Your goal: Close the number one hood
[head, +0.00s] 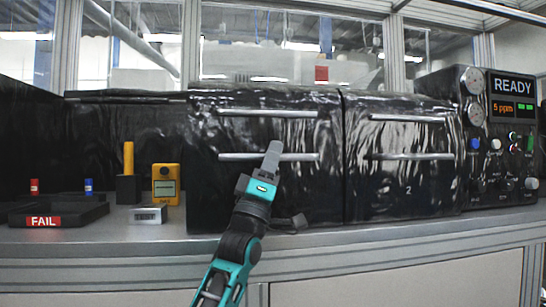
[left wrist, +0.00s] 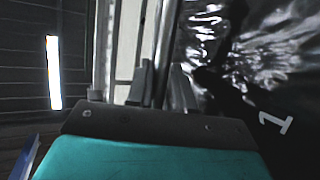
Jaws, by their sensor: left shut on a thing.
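The number one hood (head: 215,185) is a glossy black box front in the middle of the head view, with two silver horizontal bars. My left gripper (head: 273,150) reaches up in front of it at the lower bar (head: 300,157). In the left wrist view, the two grey fingers of my left gripper (left wrist: 162,88) are shut on this bar (left wrist: 165,45), and a white "1" (left wrist: 275,122) shows on the black face at right. My gripper and arm hide the "1" in the head view. I cannot tell how far the hood stands open. My right gripper is out of view.
The number two hood (head: 400,190) stands close at right, then a control panel (head: 500,140) reading READY. At left on the bench are a black FAIL tray (head: 85,214), a TEST block (head: 148,215) and a yellow meter (head: 166,185). The bench's front strip (head: 400,240) is clear.

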